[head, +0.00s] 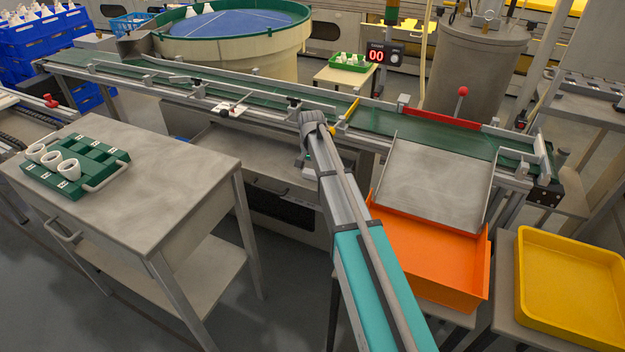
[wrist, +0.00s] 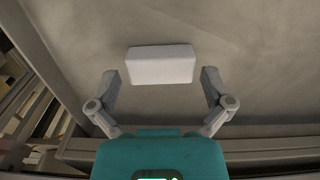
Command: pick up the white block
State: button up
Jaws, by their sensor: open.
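The white block (wrist: 161,66) is a plain oblong lying on a grey, scuffed surface (wrist: 255,45) in the wrist view, its long side across the picture. My gripper (wrist: 160,74) is open and empty. One finger shows to the left of the block and one to the right, with a gap on each side. How high the fingertips are above the surface is not clear. In the head view my arm reaches to the grey bench under the conveyor (head: 225,155) and hides much of that spot. I cannot make out the block surely there.
The green conveyor (head: 420,133) runs above and behind the bench. A grey chute (head: 435,185) leads to an orange bin (head: 440,255) at right; a yellow tray (head: 570,285) stands beyond. A table (head: 160,165) with a green rack (head: 75,165) stands left. A ledge (wrist: 240,150) borders the wrist view's bottom.

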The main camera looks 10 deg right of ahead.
jog(key=shift+f+b, duration=0.35)
jog(key=shift+f, duration=0.25)
jog(key=c, duration=0.8)
jog(key=shift+r, duration=0.2)
notch_tip(320, 180, up, 2)
jog(key=shift+p, duration=1.2)
jog(key=shift+c, duration=0.2)
jog(key=s+a+r+p, duration=0.5)
jog(key=s+r+p, duration=0.5)
jog(key=s, duration=0.3)
jog(key=shift+r+p, duration=0.35)
jog(key=shift+a, duration=0.1)
